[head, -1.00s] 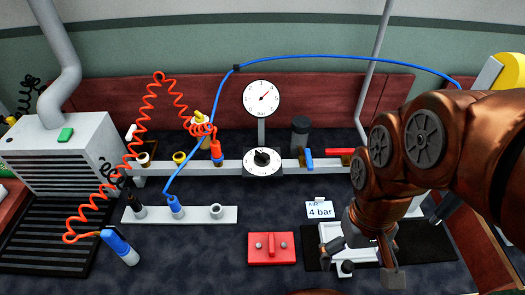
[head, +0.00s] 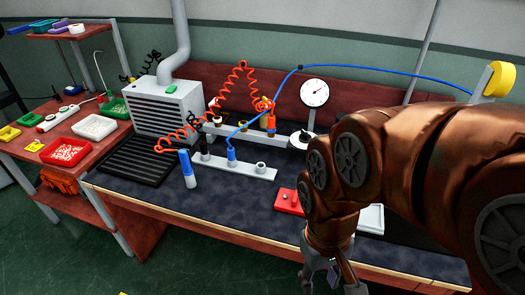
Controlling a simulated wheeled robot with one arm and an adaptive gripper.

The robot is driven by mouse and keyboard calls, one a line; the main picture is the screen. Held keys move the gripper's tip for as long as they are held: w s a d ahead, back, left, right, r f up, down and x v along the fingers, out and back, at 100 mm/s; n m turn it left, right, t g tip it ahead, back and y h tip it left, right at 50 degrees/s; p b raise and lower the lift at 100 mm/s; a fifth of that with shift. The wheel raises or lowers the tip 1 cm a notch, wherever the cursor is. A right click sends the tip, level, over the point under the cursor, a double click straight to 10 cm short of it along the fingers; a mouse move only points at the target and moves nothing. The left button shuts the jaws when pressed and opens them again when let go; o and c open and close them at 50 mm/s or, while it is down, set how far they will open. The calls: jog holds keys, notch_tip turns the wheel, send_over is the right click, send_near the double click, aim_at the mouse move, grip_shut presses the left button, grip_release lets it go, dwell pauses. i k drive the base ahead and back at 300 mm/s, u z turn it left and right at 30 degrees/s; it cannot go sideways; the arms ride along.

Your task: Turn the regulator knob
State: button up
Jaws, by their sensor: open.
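The regulator knob (head: 301,139) is a black knob on a white round dial, on the grey rail at the back of the bench. It is partly covered by my arm at its right. My gripper (head: 332,279) hangs at the front edge of the bench, fingers down, open and empty. It is well in front of the knob and apart from it. The card reading 4 bar is hidden behind my arm.
A grey strip with sockets (head: 262,174) and a red block (head: 287,201) lie on the dark mat. A grey vented box (head: 165,112) stands left. A side table (head: 85,140) holds trays.

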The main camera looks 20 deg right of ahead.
aim_at(304, 138)
jog(key=u, duration=0.35)
jog(key=k, duration=0.55)
jog(key=u, duration=0.95)
jog(key=i, duration=1.05)
jog(key=z, duration=1)
jog(key=i, duration=0.85)
jog(key=z, duration=0.95)
